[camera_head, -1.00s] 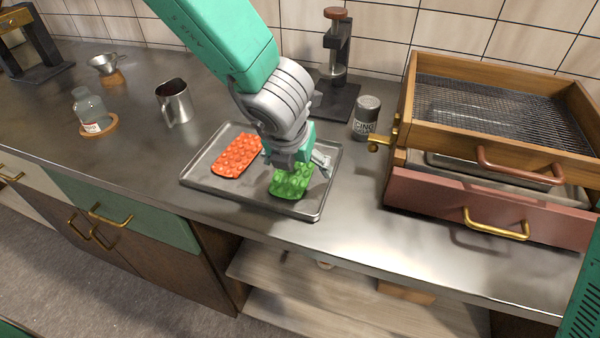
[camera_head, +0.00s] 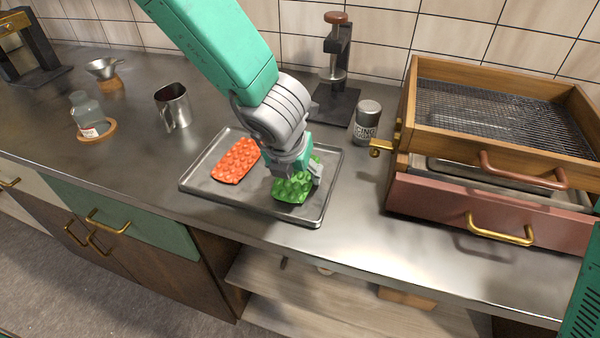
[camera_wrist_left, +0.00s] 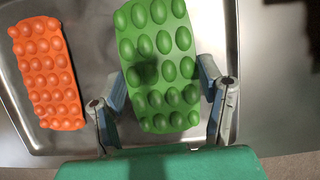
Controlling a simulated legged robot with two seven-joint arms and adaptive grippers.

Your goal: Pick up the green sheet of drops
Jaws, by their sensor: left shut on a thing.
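The green sheet of drops (camera_head: 291,190) is at the right part of the metal tray (camera_head: 215,192), partly hidden by my left gripper in the head view. My left gripper (camera_head: 300,178) is over it, shut on it. In the left wrist view the green sheet (camera_wrist_left: 158,62) lies between the two fingers (camera_wrist_left: 163,98), one at each long side. I cannot tell whether it is off the tray. The orange sheet of drops (camera_head: 236,160) lies on the left part of the tray, apart from the gripper. My right gripper is not in view.
A sugar shaker (camera_head: 367,122) and a black press stand (camera_head: 334,100) are behind the tray. A wooden sieve box (camera_head: 490,150) stands at the right. A metal jug (camera_head: 173,106) and a glass bottle (camera_head: 85,112) are at the left. The front counter edge is near the tray.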

